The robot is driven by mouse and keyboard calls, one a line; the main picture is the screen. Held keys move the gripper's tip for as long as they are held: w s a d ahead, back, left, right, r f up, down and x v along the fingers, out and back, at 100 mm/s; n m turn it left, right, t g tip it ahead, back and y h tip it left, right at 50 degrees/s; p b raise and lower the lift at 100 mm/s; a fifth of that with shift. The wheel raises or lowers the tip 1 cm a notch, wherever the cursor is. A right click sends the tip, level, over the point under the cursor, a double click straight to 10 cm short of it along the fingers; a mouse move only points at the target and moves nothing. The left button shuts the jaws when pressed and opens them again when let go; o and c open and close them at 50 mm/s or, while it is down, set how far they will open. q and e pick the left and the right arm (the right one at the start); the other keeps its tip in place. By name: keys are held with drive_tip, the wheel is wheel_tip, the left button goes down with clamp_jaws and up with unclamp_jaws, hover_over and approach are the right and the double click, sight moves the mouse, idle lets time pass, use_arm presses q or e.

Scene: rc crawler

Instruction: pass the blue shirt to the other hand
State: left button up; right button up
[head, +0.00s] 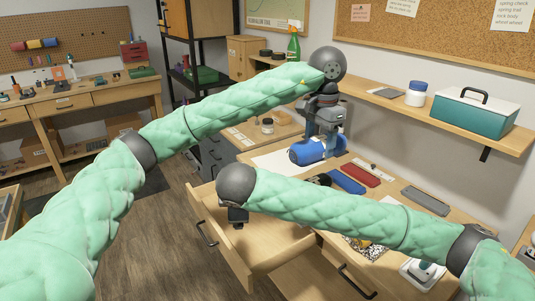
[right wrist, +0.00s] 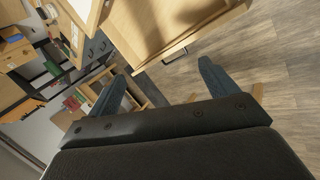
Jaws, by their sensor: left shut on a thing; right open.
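The blue shirt (head: 306,152) shows in the head view as a rounded, rolled-looking blue bundle at the workbench, beside a white sheet. My left gripper (head: 324,138) points down from above and is shut on it. Whether the shirt touches the bench, I cannot tell. My right gripper (head: 238,214) hangs over the open drawer, lower and to the left of the shirt, mostly hidden by its own wrist. In the right wrist view its two blue-grey fingers (right wrist: 162,72) stand wide apart with nothing between them. The shirt is not visible in that view.
An open drawer (head: 225,232) juts out below my right wrist. On the bench lie a blue bar (head: 346,181), a red bar (head: 360,173) and a grey bar (head: 425,201).

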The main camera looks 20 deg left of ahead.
wheel_tip(320, 180, up, 3)
drive_tip(key=n+h, duration=0.2)
drive_tip(key=n+t+h, duration=0.3)
drive_tip(key=t+h, duration=0.1)
drive_tip(key=h, duration=0.6)
approach(305, 157)
drive_tip(key=w+a+f, duration=0.2)
drive_tip(key=w, duration=0.1)
drive_tip(key=x, duration=1.1)
drive_tip(key=shift+w+d+f, duration=0.1)
drive_tip(key=shift+w+d, duration=0.1)
drive_tip(key=shift+d, duration=0.15)
drive_tip(key=c, duration=1)
use_arm(q)
drive_tip(key=o, duration=1.1)
use_arm(e)
drive_tip(key=shift+c, duration=0.7)
use_arm(q)
drive_tip(key=shift+o, duration=0.2)
